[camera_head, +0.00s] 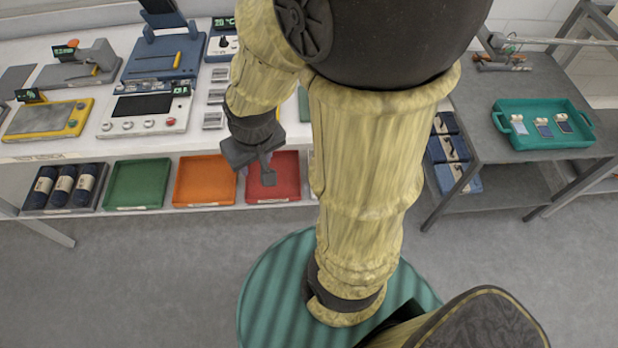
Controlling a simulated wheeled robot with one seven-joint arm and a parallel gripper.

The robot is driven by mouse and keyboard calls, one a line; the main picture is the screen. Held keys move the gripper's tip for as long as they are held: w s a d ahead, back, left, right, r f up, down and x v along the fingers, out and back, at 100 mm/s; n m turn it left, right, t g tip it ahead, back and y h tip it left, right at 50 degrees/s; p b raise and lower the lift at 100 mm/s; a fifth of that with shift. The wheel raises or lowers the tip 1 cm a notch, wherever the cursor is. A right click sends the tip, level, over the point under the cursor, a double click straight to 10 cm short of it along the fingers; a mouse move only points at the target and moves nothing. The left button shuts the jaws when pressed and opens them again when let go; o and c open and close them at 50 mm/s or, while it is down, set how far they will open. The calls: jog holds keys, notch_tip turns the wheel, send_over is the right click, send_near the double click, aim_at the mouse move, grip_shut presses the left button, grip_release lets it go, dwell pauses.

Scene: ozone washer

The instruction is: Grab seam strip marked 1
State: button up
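Three small strip-like pieces with pale tops lie side by side in a teal tray (571,142) on the grey cart at the right: a left one (518,127), a middle one (543,130) and a right one (563,126). They may be the seam strips, but their marks are too small to read. My gripper (258,168) hangs pointing down in front of the white bench, near the red tray, well left of the teal tray. Its fingers are small and partly overlapped in this view, so I cannot tell whether they are apart. I make out no strip in it.
The white bench (60,152) carries several devices, including a yellow-edged one (45,118) and a white one (146,112). Below are green (138,184), orange (205,180) and red (285,180) trays. Dark rolls (64,185) lie left.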

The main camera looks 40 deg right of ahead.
jog(key=shift+a, duration=0.1)
jog(key=s+d+f+b+x, duration=0.1)
jog(key=s+b+x, duration=0.2)
jog(key=b+x, duration=1.4)
jog(key=s+d+b+x, duration=0.1)
jog(key=s+b+x, duration=0.1)
jog(key=b+x, duration=1.6)
jog(key=w+d+f+m+t+h+b, duration=0.1)
jog(key=w+d+f+m, duration=0.1)
jog(key=d, duration=0.7)
jog(key=w+d+f+m+h+b, duration=0.1)
jog(key=w+d+f, duration=0.3)
jog(key=d, duration=0.5)
jog(key=w+d+f+m+t+h+b, duration=0.1)
jog(key=w+d+f+m, duration=0.2)
jog(key=d, duration=0.5)
notch_tip(320, 180, down, 3)
jog(key=shift+w+d+r+t, duration=0.2)
jog(key=shift+w+d+t, duration=0.1)
jog(key=shift+w+d, duration=0.15)
jog(key=b+x, duration=0.4)
jog(key=x, duration=0.8)
jog(key=shift+f+b, duration=0.1)
jog(key=shift+b, duration=0.2)
